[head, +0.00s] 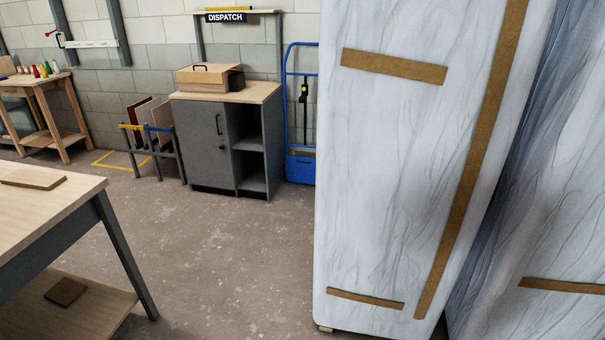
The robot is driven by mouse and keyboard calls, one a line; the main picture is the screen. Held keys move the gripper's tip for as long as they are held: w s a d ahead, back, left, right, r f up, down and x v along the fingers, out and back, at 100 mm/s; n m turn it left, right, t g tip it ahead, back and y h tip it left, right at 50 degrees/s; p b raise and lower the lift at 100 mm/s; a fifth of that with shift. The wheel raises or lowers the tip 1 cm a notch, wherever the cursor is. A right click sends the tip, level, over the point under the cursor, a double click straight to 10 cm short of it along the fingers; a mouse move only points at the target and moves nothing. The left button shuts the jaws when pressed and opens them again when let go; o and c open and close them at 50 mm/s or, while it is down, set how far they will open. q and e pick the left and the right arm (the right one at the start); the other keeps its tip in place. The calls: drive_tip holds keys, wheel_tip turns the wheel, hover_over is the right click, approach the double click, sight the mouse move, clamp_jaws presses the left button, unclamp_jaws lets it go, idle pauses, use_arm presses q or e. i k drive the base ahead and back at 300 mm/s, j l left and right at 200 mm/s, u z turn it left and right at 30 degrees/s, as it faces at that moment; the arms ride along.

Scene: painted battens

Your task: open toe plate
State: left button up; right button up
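A blue hand truck (288,95) stands upright against the block wall, right of the grey dispatch cabinet. Its blue toe plate (300,168) appears to be folded up flat against the lower frame. A black strap or latch piece (304,94) hangs on the frame above it. The right side of the hand truck is hidden behind a large wrapped panel. Neither of my grippers shows in the head view.
Tall plastic-wrapped pieces with brown tape (395,200) block the right side. A grey cabinet (205,145) carries a wooden box (203,80). A rack with boards (150,140) stands left of it. A workbench (60,215) is at near left. The middle floor (225,260) is clear.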

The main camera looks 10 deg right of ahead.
sight(301, 169)
drive_tip(key=i+u, duration=0.3)
drive_tip(key=i, duration=0.45)
drive_tip(key=i+j, duration=0.1)
drive_tip(key=i, duration=0.7)
drive_tip(key=i+j, duration=0.1)
drive_tip(key=i, duration=0.7)
drive_tip(key=i+j+z, duration=0.1)
drive_tip(key=i, duration=0.7)
drive_tip(key=i+z, duration=0.25)
drive_tip(key=i, duration=0.25)
drive_tip(key=i+z, duration=0.2)
drive_tip(key=i, duration=0.25)
drive_tip(key=i+j+z, duration=0.25)
drive_tip(key=i, duration=0.25)
drive_tip(key=i+j+z, duration=0.1)
drive_tip(key=i+z, duration=0.15)
drive_tip(key=i, duration=0.2)
